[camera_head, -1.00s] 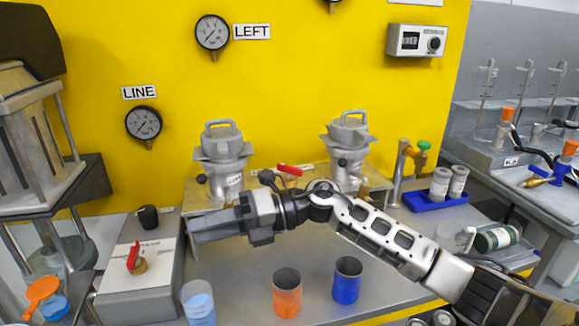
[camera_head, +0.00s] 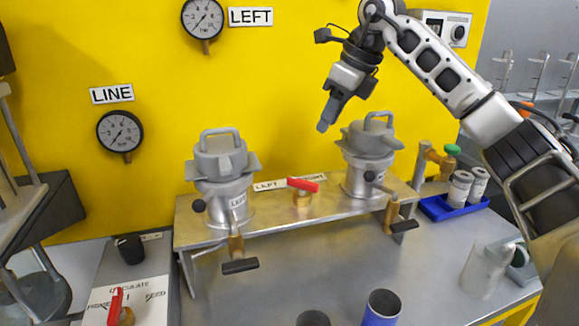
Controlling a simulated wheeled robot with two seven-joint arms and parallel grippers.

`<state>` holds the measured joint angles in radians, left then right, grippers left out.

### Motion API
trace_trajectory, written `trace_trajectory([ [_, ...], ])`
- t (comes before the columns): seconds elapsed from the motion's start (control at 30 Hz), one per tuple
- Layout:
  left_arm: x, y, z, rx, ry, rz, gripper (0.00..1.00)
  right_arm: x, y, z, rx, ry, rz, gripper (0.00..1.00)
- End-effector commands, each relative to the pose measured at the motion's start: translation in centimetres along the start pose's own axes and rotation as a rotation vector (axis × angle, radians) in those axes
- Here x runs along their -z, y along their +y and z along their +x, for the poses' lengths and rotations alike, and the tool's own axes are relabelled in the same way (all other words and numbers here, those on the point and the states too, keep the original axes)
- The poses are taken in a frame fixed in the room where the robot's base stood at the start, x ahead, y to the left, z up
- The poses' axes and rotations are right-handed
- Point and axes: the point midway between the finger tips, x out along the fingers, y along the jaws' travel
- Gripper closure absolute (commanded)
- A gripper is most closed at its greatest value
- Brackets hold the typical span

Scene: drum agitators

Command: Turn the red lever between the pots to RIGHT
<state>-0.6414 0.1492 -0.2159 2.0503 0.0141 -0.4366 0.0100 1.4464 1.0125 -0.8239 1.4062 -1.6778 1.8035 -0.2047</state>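The red lever (camera_head: 303,185) sits on a brass valve between the two pots, on the metal shelf. Its red handle lies roughly flat, slanting slightly down toward the right. A label strip (camera_head: 270,186) behind it reads LEFT on its left part; its right part is partly covered by the handle. The left pot (camera_head: 222,180) and the right pot (camera_head: 368,165) are grey with top handles. My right gripper (camera_head: 323,125) is above and behind the lever in the picture, pointing down, apart from it. Its fingers show as one narrow block with no gap. My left gripper is out of view.
A second red lever (camera_head: 117,303) stands on a white plate at the lower left. Black-handled taps hang at the shelf front. A blue cup (camera_head: 382,308) and a dark-topped cup (camera_head: 313,319) stand in front. A blue tray (camera_head: 455,207) with jars is at right.

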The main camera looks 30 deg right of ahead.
Motion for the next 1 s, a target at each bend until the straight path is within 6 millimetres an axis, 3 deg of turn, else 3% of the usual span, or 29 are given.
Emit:
trace_trajectory([
  [0.3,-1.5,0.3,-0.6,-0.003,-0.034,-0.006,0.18,0.1,0.1,5.6,-0.004,0.006,0.000,0.66],
  [0.7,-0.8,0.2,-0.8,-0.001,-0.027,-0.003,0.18,0.0,0.2,13.5,-0.004,0.003,-0.001,0.66],
  [1.0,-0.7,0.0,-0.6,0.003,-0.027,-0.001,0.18,0.0,0.1,15.7,-0.002,0.001,-0.001,0.66],
])
